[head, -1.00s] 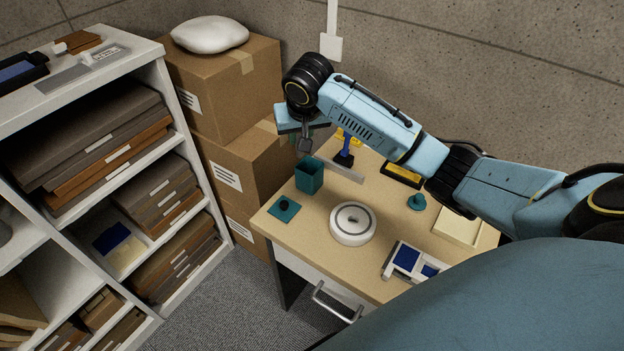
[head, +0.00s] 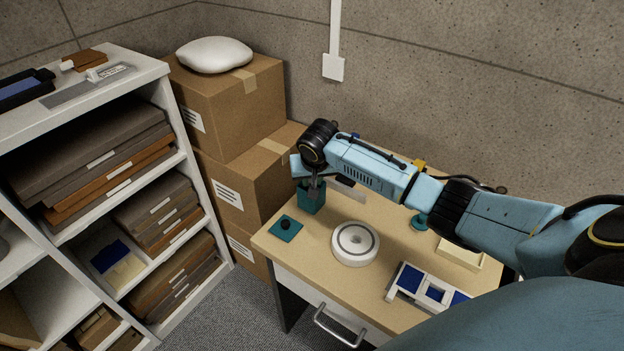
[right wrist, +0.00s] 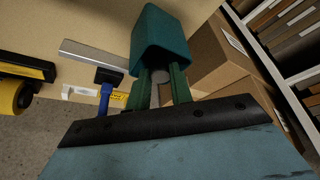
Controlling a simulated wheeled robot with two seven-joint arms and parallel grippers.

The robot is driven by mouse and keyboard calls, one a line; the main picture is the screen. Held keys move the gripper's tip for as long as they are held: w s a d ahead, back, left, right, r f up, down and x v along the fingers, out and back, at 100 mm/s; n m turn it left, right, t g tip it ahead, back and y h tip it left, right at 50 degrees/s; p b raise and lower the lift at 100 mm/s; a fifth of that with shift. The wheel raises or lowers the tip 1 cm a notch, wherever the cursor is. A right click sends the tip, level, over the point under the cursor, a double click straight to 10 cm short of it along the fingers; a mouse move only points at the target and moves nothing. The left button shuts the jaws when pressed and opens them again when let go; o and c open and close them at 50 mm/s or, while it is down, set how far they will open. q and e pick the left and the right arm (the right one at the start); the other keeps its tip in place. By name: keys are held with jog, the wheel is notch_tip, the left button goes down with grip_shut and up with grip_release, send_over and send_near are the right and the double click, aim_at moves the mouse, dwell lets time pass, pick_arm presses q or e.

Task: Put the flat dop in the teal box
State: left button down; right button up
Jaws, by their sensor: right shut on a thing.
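The teal box (head: 311,203) stands at the desk's back left corner; it also shows at the top of the right wrist view (right wrist: 160,38). My right gripper (head: 316,183) is right at the box, pointing down over its top. In the right wrist view the gripper (right wrist: 161,84) is shut on a small grey piece (right wrist: 158,77), seemingly the flat dop, largely hidden between the fingers. I cannot tell whether its lower end is inside the box's rim. My left gripper is not in view.
On the desk (head: 312,255) are a teal square with a dark knob (head: 286,226), a round white lap unit (head: 355,244), a white frame with blue pads (head: 427,290) and a teal knobbed piece (head: 419,221). Cardboard boxes (head: 245,168) stand close on the left.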

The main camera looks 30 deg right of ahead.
jog(key=shift+f, duration=0.55)
jog(key=o, duration=0.6)
jog(key=shift+o, duration=0.2)
jog(key=shift+r, duration=0.55)
jog(key=p+v, duration=0.2)
jog(key=v, duration=1)
jog(key=shift+r, duration=0.1)
